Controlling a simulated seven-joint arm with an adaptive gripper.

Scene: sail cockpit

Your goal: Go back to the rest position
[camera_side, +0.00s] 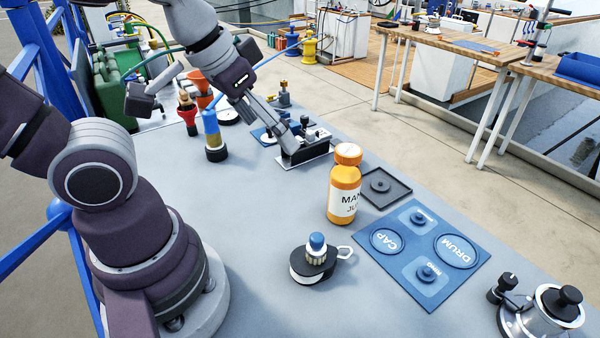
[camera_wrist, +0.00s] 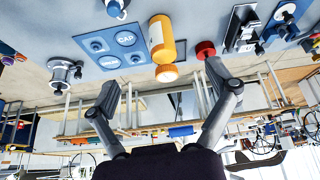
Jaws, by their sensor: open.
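My gripper (camera_side: 274,122) is at the upper middle of the side view, angled down over the bench beside a black and metal fitting (camera_side: 305,152). In the wrist view my gripper (camera_wrist: 161,78) has its two fingers wide apart. No object shows held between them. An orange bottle with a white label (camera_side: 344,190) stands upright on the bench, apart from the gripper in the side view. In the wrist view the bottle (camera_wrist: 161,42) appears between and beyond the fingers. Whether a fingertip touches the fitting is unclear.
A blue mat (camera_side: 422,252) with labelled round recesses lies right of the bottle, near a dark square tray (camera_side: 383,187). A blue-topped winch-like piece (camera_side: 316,262) and a metal pot (camera_side: 548,312) stand nearer the front.

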